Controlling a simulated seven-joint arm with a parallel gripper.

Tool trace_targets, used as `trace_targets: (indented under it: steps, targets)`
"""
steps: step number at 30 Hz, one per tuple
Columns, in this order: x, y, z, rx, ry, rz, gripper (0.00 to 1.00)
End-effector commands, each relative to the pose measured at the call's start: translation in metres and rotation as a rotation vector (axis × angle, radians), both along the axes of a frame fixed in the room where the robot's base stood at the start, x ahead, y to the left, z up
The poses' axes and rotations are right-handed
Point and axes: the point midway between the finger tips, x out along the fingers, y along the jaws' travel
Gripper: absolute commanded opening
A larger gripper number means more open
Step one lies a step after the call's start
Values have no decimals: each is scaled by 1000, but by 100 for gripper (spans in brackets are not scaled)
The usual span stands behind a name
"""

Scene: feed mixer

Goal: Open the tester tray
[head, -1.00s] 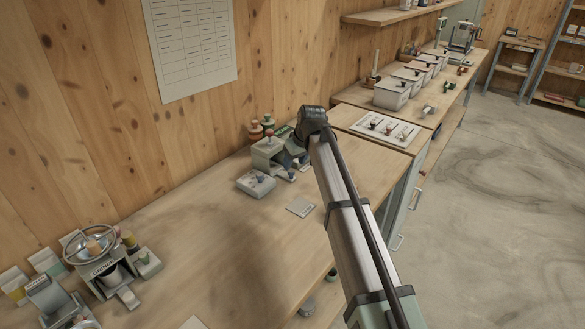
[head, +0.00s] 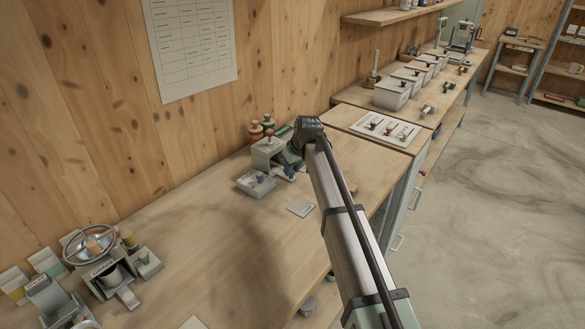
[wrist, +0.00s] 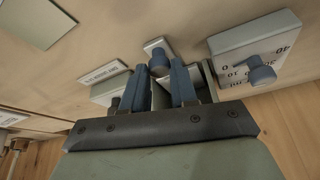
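The tester (head: 268,150) appears to be the small grey housing near the wall on the bench, partly hidden by my wrist. My gripper (wrist: 160,78) is low over the bench at its front, mostly hidden in the head view. In the wrist view its two blue-grey fingers are apart, with a dark opening and pale edges of the housing between and behind them. A small pale piece with a blue knob (wrist: 159,58), possibly the tray, shows just beyond the fingertips. I cannot tell whether the fingers touch it.
A grey box with a blue dial (head: 256,184) stands close beside; it also shows in the wrist view (wrist: 245,48). A flat plate (head: 300,207) lies in front. A panel with several knobs (head: 386,129) is at the right. The bench middle is clear.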

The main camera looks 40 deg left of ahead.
Motion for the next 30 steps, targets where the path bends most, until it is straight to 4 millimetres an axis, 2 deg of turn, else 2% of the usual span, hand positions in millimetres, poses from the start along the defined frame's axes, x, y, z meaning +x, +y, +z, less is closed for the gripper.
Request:
trace_targets:
  steps: [1, 8, 20, 25, 30]
  targets:
    - [0, 0, 0, 0, 0, 0, 22]
    - [0, 0, 0, 0, 0, 0, 0]
    - [0, -1, 0, 0, 0, 0, 0]
    - [-2, -21, 0, 0, 0, -2, 0]
    - [-3, -64, 0, 0, 0, -3, 0]
